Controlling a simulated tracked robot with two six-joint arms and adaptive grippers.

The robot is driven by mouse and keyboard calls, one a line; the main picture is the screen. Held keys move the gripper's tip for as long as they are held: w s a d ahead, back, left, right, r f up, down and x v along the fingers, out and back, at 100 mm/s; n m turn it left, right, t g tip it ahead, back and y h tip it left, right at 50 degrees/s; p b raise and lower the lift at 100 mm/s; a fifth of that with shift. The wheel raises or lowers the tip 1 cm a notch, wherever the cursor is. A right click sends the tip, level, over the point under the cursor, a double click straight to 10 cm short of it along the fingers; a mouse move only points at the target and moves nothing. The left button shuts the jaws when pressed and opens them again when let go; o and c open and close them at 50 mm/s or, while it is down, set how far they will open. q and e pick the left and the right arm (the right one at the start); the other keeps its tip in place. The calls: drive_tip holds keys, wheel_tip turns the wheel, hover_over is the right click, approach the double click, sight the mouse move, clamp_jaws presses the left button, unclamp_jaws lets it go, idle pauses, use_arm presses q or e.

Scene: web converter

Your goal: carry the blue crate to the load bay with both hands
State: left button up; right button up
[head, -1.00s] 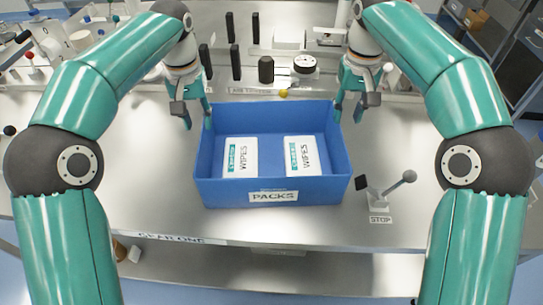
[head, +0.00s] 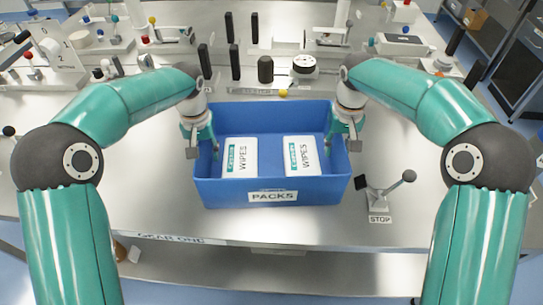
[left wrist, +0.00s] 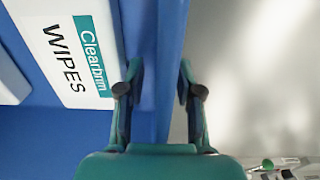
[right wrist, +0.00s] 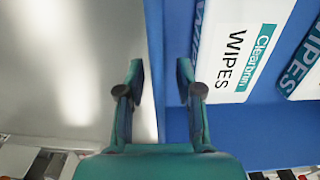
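The blue crate (head: 225,191), labelled PACKS, sits upright on the steel bench. Two white wipes packs lie inside, a left pack (head: 240,157) and a right pack (head: 302,157). My left gripper (head: 202,148) is at the crate's left wall. In the left wrist view its open fingers (left wrist: 160,78) stand either side of that wall (left wrist: 171,45), with a gap visible. My right gripper (head: 343,143) is at the right wall; in the right wrist view its open fingers (right wrist: 160,78) straddle the wall (right wrist: 177,30). I cannot identify the load bay.
A lever with a STOP label (head: 380,219) stands close right of the crate. The steel bench (head: 130,190) is clear left of the crate.

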use_arm(q)
clamp_jaws()
use_arm(e)
clamp_jaws()
use_arm(q)
drive_tip(key=shift+w+r, duration=0.1)
drive_tip(key=shift+r, duration=0.1)
use_arm(e)
drive_tip(key=shift+w+r, duration=0.1)
drive_tip(key=shift+r, duration=0.05)
